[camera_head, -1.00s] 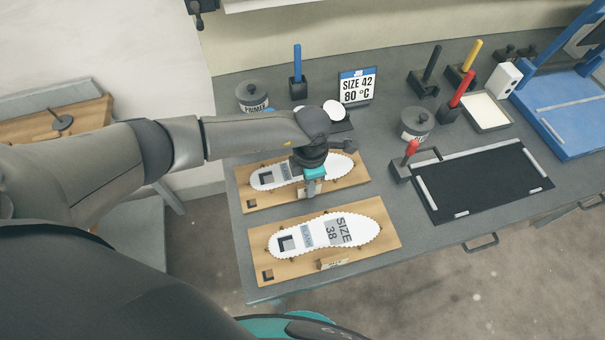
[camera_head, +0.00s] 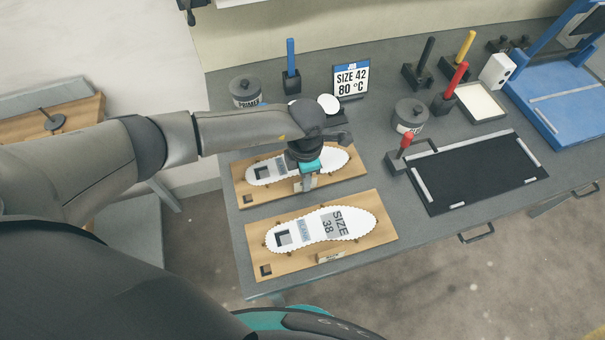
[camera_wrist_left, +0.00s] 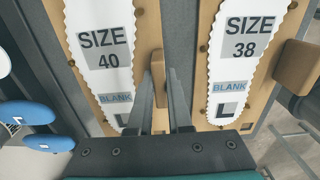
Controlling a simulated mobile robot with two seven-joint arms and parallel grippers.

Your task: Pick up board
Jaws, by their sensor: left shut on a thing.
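Two wooden boards lie on the grey bench, each carrying a white scalloped insole blank. The far board (camera_head: 247,200) carries the insole marked SIZE 40 (camera_wrist_left: 103,50), with the marking readable in the left wrist view. The near board (camera_head: 335,253) carries the insole marked SIZE 38 (camera_head: 352,217). My left gripper (camera_head: 306,186) reaches down at the far board's near edge. In the left wrist view its fingers (camera_wrist_left: 160,100) are shut on the small wooden block (camera_wrist_left: 158,68) at that edge. My forearm and wrist hide part of the far board. My right gripper is out of view.
Behind the boards stand a PRIMER can (camera_head: 245,91), a blue-handled tool (camera_head: 291,60) and a SIZE 42 80 °C sign (camera_head: 352,80). To the right are a red-handled tool (camera_head: 405,141), another can (camera_head: 410,113), a black mat (camera_head: 480,175) and a blue press (camera_head: 560,110).

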